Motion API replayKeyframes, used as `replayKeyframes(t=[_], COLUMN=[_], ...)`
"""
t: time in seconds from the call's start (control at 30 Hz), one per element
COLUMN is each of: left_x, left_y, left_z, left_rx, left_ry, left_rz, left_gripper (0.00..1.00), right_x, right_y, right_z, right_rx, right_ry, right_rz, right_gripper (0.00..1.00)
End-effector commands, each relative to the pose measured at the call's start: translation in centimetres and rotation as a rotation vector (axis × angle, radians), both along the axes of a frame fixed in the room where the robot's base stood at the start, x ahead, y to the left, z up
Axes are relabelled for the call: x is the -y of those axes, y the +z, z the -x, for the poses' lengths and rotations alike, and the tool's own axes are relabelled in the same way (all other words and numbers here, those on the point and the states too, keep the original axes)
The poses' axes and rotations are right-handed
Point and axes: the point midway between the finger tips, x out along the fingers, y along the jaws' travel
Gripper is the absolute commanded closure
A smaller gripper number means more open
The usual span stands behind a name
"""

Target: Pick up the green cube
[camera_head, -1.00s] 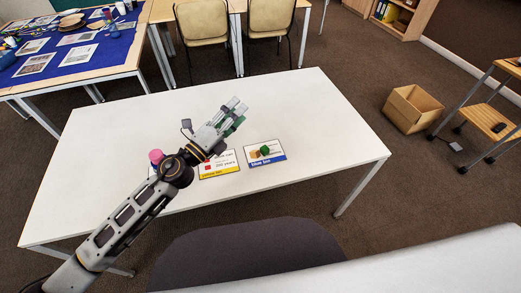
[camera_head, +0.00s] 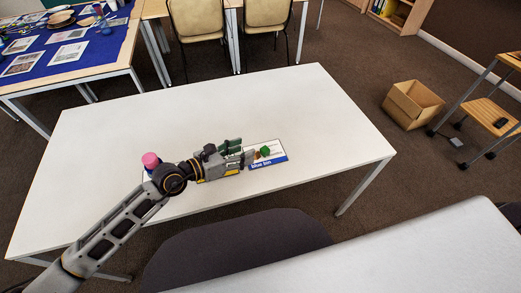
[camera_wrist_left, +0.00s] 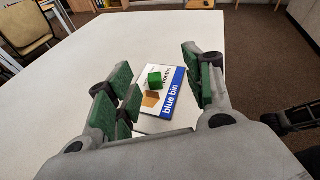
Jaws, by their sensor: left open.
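The green cube (camera_head: 265,151) sits on the "blue bin" card (camera_head: 268,162) on the white table. In the left wrist view the green cube (camera_wrist_left: 155,80) shows beyond and between my open fingers, on the card (camera_wrist_left: 172,104) with a small tan-orange block (camera_wrist_left: 151,100) close to it. My left gripper (camera_head: 249,152) points right toward the cube, open and empty; it also shows in the left wrist view (camera_wrist_left: 160,88). The arm and gripper cover most of the yellow card.
A pink object (camera_head: 151,160) stands on the white table (camera_head: 230,100) left of my wrist. The table's far side is clear. A dark chair (camera_head: 235,245) is at the near edge. A cardboard box (camera_head: 412,104) is on the floor at right.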

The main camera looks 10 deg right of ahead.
Motion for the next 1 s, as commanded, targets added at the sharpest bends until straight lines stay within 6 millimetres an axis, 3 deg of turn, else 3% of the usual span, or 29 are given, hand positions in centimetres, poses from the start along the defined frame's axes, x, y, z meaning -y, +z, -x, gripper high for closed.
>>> replayKeyframes(t=[0.1,0.27,0.73,1.0], left_x=[-0.4,-0.8,-0.7,0.7], left_y=[-1.7,-2.9,-3.1,-3.7], left_z=[0.0,0.0,-0.1,-0.7], left_rx=[0.052,0.089,0.094,0.092], left_ry=[-0.019,-0.031,-0.033,-0.032], left_rz=[-0.090,-0.155,-0.164,-0.162], left_gripper=[0.48,0.48,0.48,0.48], right_x=[-0.2,-0.5,-0.4,-0.4], right_y=[0.0,0.2,-0.1,-0.1], right_z=[-0.5,-1.0,0.2,0.0], right_rx=[0.007,0.011,-0.005,-0.001], right_ry=[-0.001,-0.002,-0.002,-0.002], right_rz=[-0.003,-0.006,-0.005,-0.005], right_gripper=[0.60,0.60,0.60,0.60])
